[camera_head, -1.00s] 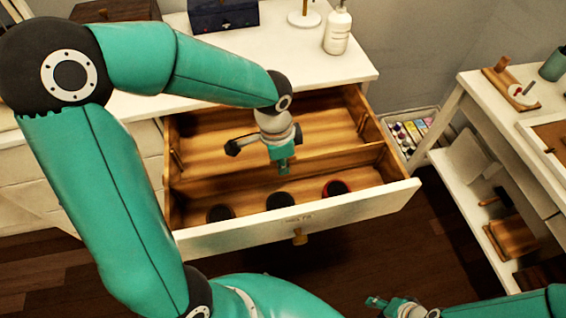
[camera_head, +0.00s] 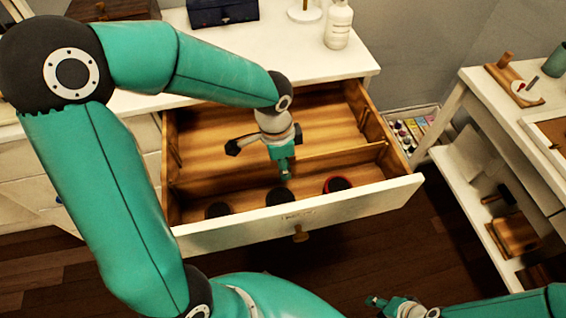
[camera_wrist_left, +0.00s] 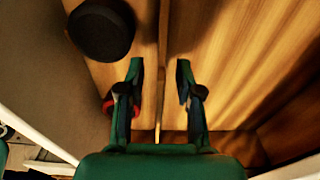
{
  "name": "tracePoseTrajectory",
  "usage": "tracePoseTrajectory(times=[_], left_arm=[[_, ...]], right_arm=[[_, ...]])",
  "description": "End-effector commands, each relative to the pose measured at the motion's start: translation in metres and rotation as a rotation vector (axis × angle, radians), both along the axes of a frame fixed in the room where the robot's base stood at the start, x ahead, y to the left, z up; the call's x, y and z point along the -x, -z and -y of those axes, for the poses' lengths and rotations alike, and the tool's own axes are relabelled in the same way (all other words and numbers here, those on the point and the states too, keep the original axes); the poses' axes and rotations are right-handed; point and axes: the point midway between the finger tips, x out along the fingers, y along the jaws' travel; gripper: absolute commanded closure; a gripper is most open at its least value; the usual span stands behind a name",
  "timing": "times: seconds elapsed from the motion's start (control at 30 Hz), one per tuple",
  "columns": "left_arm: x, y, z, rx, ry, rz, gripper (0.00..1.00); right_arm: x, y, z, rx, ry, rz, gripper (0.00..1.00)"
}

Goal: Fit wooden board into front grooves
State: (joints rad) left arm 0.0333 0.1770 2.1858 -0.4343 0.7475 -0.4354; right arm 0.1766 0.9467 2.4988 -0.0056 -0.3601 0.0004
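The wooden board (camera_head: 330,156) stands on edge inside the open wooden drawer (camera_head: 190,243), running left to right between a front and a rear compartment. It also shows in the left wrist view (camera_wrist_left: 164,50) as a thin strip. My left gripper (camera_head: 283,170) is low over the drawer at the board. In the left wrist view its fingers (camera_wrist_left: 159,72) are spread, one on each side of the board's line, with visible gaps. How the board's ends sit in the grooves is unclear. My right gripper (camera_head: 376,303) is outside the drawer at the lower right; its opening is unclear.
Several dark round items, one in a red holder (camera_head: 338,185), lie in the front compartment. A white bottle (camera_head: 338,25) and a dark blue box (camera_head: 222,11) stand on the dresser top. A white side table (camera_head: 500,100) stands at the right.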

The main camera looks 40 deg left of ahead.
Motion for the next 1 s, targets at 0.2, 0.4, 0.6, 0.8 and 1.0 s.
tracePoseTrajectory(times=[0.2, 0.4, 0.6, 0.8, 1.0], left_arm=[[0.0, 0.0, 0.0, 0.0, 0.0, 0.0, 0.65], [0.0, -0.012, -0.001, -0.001, 0.0, 0.003, 0.65], [0.002, -0.047, -0.003, -0.001, 0.001, 0.007, 0.65], [0.005, -0.087, -0.005, -0.001, 0.001, 0.006, 0.65], [0.007, -0.112, -0.006, 0.0, 0.001, 0.002, 0.65]], right_arm=[[0.0, 0.0, 0.0, 0.0, 0.0, 0.0, 0.6], [0.0, -0.001, 0.0, 0.0, 0.0, 0.0, 0.6], [0.0, -0.001, 0.0, 0.0, 0.0, 0.0, 0.6], [0.0, 0.0, 0.0, 0.0, 0.0, 0.0, 0.6], [0.0, 0.0, 0.0, 0.0, 0.0, 0.0, 0.6]])
